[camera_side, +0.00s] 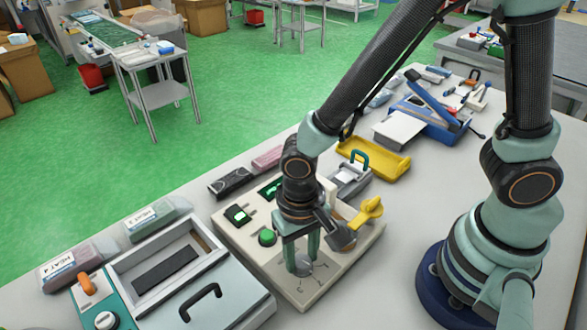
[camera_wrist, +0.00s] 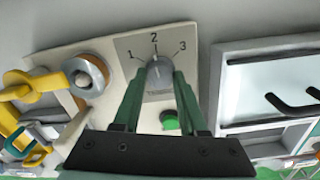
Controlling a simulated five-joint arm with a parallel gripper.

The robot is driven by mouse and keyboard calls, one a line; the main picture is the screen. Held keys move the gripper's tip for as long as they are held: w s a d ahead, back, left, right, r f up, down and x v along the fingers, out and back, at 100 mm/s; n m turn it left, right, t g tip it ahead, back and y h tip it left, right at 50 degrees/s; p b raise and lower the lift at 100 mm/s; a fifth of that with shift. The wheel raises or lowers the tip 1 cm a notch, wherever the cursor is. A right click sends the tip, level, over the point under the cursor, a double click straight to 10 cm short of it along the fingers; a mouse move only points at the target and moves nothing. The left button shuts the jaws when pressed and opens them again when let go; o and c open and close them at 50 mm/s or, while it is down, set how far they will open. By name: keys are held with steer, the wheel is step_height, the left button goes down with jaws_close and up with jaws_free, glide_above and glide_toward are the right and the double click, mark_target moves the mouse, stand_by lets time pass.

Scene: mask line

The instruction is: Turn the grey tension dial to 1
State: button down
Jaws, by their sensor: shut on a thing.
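The grey tension dial (camera_wrist: 158,75) sits on a cream panel (camera_wrist: 75,48), on a grey plate marked 1, 2 and 3. In the wrist view its pale pointer mark lies toward the 2. My gripper (camera_wrist: 158,82) is shut on the dial, one green finger on each side of it. In the side view my gripper (camera_side: 300,258) points straight down over the front part of the panel. There the dial (camera_side: 301,266) shows partly between the fingers, and its pointer cannot be read.
A green button (camera_side: 267,237) and a yellow-handled part (camera_side: 369,212) flank my gripper on the panel. A lidded box with a black handle (camera_side: 201,301) stands to the left. A yellow tray (camera_side: 393,168) lies behind, and bare table shows right of the panel.

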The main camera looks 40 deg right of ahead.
mark_target(301, 261)
steer(key=n, duration=0.4)
steer(key=shift+a+n, duration=0.1)
steer(key=shift+n, duration=2.1)
steer(key=shift+c, duration=2.2)
jaws_free()
step_height(301, 261, up, 12)
